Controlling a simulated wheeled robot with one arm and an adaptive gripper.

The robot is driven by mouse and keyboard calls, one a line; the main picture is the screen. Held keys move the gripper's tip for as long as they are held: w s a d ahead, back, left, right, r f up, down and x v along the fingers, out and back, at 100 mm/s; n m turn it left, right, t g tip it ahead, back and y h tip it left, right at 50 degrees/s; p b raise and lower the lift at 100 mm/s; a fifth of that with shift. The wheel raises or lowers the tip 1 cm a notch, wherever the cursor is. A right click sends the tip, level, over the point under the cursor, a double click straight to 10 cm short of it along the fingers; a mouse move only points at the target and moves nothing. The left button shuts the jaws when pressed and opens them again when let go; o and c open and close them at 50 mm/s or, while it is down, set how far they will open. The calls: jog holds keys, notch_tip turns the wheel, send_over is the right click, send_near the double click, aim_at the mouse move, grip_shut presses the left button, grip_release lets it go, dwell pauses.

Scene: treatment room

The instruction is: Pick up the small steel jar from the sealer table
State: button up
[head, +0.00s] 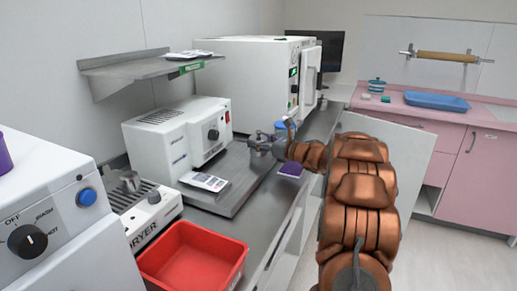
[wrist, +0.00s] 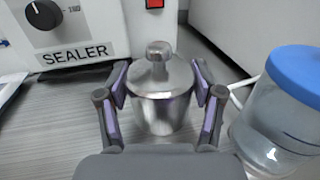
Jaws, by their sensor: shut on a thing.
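The small steel jar (wrist: 160,95), with a round knob on its lid, stands upright in the middle of the wrist view. My gripper (wrist: 162,108) is shut on it, with one finger pad on each side of its body. In the head view my gripper (head: 265,147) is at the sealer table (head: 240,190), right of the white sealer (head: 180,140). The jar is small there and mostly merged with my gripper. Its base is partly hidden by my gripper in the wrist view, so I cannot tell whether it touches the table.
A glass jar with a blue lid (wrist: 285,115) stands close right of my gripper. The sealer's front (wrist: 75,30) is close at left. A printed pouch (head: 203,181), a purple packet (head: 291,170) and a red bin (head: 195,262) lie nearer. A white autoclave (head: 255,80) stands behind.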

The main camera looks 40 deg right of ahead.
jog(key=c, duration=0.6)
jog(key=shift+c, duration=0.2)
